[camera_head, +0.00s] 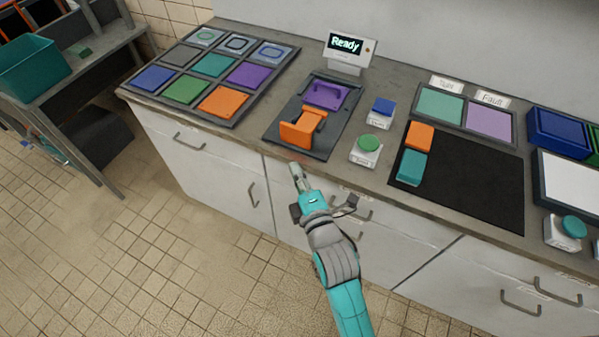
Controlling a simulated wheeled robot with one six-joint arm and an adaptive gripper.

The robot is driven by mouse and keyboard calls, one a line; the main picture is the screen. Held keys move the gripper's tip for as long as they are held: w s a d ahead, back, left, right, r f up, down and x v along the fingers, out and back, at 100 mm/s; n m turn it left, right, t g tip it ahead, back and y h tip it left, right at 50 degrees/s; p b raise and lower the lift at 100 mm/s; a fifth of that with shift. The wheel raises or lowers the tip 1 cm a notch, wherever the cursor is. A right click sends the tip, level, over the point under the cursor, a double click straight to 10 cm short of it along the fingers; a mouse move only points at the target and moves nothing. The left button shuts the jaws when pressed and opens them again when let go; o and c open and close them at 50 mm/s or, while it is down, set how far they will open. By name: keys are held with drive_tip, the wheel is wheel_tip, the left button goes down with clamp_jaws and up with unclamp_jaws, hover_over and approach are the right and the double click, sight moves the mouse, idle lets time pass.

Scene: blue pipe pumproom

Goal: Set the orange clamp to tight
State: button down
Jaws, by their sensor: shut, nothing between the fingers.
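The orange clamp (301,129) stands on a dark grey base plate (277,136) on the counter, near its front edge. Its orange bar lies in front of the purple part (325,95) at the back of the same plate. I cannot tell the clamp's setting from this view. My gripper (295,168) is shut and empty. It is in front of the counter's edge, just short of the clamp and apart from it in the picture.
A small display (347,46) reading "Ready" stands behind the plate. A blue button (383,106) and green button (368,143) are to its right. A coloured tile tray (237,108) is left; a black mat (470,176) is right. Drawers and handles line the counter front.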

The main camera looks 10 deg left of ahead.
sight(291, 130)
drive_tip(key=x, duration=0.3)
drive_tip(key=d+x, duration=0.1)
drive_tip(key=x, duration=0.1)
drive_tip(key=w+x, duration=0.1)
drive_tip(key=x, duration=0.2)
drive_tip(key=shift+w+d, duration=0.2)
drive_tip(key=shift+d, duration=0.1)
drive_tip(key=shift+w+d, duration=0.15)
drive_tip(key=shift+w, duration=0.4)
